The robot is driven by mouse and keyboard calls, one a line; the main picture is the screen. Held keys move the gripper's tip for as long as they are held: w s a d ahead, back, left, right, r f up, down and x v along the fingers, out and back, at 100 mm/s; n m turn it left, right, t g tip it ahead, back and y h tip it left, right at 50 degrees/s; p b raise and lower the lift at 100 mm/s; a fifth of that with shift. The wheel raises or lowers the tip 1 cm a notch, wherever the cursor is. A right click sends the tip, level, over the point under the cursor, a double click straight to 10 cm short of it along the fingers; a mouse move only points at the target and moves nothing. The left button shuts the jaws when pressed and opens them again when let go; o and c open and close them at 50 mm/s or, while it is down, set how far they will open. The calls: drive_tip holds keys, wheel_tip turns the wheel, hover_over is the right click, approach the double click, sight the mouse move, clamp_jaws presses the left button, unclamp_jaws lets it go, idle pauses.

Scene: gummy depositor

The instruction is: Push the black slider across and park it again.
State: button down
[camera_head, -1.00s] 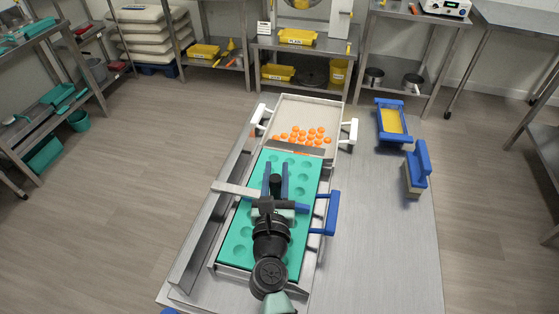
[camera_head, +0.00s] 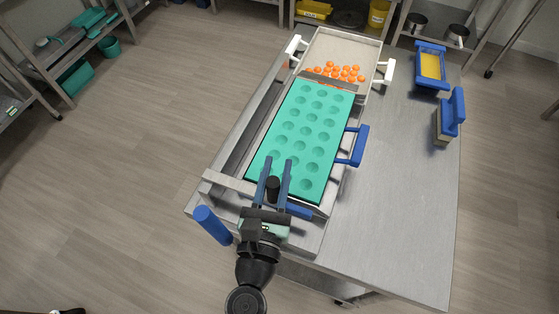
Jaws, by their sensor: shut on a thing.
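The black slider knob (camera_head: 272,189) stands at the near end of the teal mould (camera_head: 304,125). My gripper (camera_head: 277,165) has its two blue fingers around the knob and is shut on it. The slider's pale metal bar (camera_head: 228,182) reaches out to the left past the rail. The rest of the bar is partly hidden by my gripper. The mould's round cavities look empty.
Beyond the mould, a tray (camera_head: 343,48) with white handles holds several orange balls. A blue handle (camera_head: 358,146) sticks out at the mould's right. A yellow-filled blue tray (camera_head: 430,66) and a blue-handled block (camera_head: 449,118) stand on the right. The table between is clear.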

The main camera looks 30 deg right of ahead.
drive_tip(key=shift+a+f, duration=0.15)
drive_tip(key=c, duration=0.9)
unclamp_jaws()
drive_tip(key=shift+s, duration=0.1)
drive_tip(key=shift+o, duration=1.4)
drive_tip(key=shift+s+a, duration=0.1)
drive_tip(key=b+v, duration=0.3)
drive_tip(key=v, duration=0.9)
drive_tip(key=shift+s+a+b, duration=0.25)
drive_tip(key=shift+s+b, duration=0.05)
drive_tip(key=shift+b, duration=0.1)
